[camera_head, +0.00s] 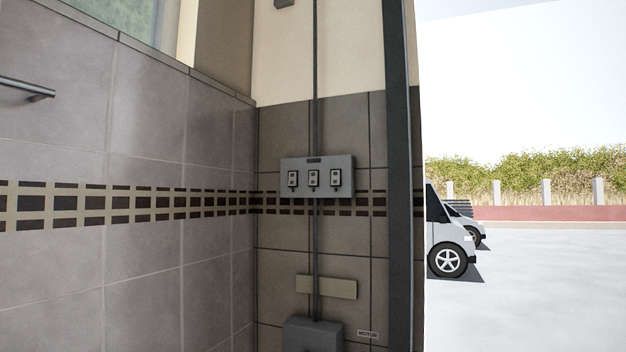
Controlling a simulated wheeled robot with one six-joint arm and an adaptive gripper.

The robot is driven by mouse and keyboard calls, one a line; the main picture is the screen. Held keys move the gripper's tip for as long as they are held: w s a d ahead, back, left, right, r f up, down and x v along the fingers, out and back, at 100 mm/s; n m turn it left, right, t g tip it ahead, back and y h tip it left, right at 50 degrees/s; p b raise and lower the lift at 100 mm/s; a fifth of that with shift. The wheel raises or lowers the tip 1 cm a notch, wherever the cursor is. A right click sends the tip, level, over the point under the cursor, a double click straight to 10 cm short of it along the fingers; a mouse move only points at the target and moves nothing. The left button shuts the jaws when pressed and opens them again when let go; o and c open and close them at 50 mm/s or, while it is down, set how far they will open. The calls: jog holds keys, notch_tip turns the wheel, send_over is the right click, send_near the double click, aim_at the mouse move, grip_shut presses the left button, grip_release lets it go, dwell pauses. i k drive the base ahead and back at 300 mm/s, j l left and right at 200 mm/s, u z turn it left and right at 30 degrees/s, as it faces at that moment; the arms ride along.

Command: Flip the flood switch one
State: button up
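A grey switch panel (343,163) is mounted on the dark tiled wall, near the middle of the view. It carries three small switches in a row: a left switch (293,179), a middle switch (313,178) and a right switch (336,178). A small dark label (314,160) sits above them, too small to read. I cannot tell which switch is flood switch one, nor the lever positions. My gripper is not in view.
A vertical conduit (316,60) runs above and below the panel. Below are a beige plate (340,288), a grey box (313,335) and a small label (367,334). A dark post (398,150) stands right of the panel. A white van (443,232) is outside, on open pavement.

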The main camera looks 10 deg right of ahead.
aim_at(292, 177)
jog(key=i+l+u, duration=0.15)
jog(key=i, duration=2.25)
